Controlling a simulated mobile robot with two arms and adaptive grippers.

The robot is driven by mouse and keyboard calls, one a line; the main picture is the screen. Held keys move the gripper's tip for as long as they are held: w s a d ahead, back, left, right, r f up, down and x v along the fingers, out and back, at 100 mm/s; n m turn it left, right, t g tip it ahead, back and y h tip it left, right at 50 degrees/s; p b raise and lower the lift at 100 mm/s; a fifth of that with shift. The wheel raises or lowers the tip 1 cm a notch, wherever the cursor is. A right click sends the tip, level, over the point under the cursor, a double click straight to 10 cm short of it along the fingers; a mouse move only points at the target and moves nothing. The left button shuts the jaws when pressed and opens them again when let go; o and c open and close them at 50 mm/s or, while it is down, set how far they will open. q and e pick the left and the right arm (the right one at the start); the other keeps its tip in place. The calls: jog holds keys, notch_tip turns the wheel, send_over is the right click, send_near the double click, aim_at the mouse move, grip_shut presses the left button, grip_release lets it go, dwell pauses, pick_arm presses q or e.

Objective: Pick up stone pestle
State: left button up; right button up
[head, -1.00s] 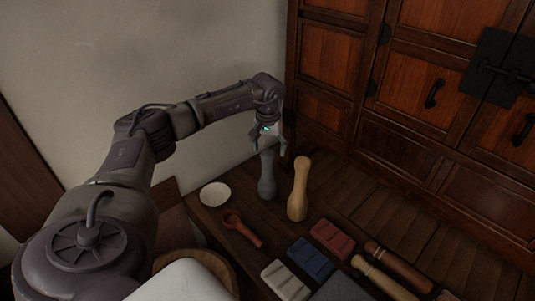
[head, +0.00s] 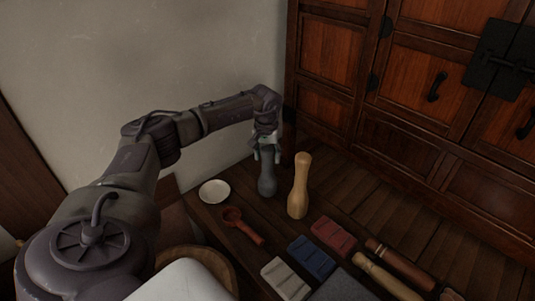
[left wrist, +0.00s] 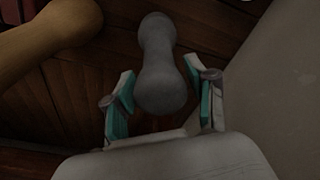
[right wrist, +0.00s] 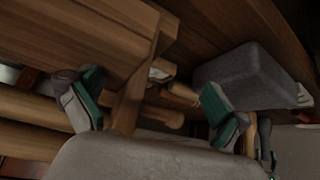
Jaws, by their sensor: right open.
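The grey stone pestle (head: 267,181) stands upright on the dark wooden table, left of a pale wooden pestle (head: 299,188). My left gripper (head: 267,150) is at its top, with the fingers pointing down. In the left wrist view the stone pestle (left wrist: 162,75) lies between the two teal-padded fingertips of my left gripper (left wrist: 160,103). The fingers are spread on either side of its upper end, with a gap visible on the left. My right gripper (right wrist: 152,100) shows only in its own wrist view, open, with no stone pestle between its fingers.
A white dish (head: 214,192) and a reddish-brown ladle (head: 242,226) lie left of the pestles. A wooden cabinet (head: 430,100) stands behind. A grey block (right wrist: 245,78) is near my right gripper.

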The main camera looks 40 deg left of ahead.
pick_arm(q)
jog(key=c, duration=0.8)
jog(key=shift+w+r, duration=0.1)
grip_shut()
jog(key=shift+r, duration=0.1)
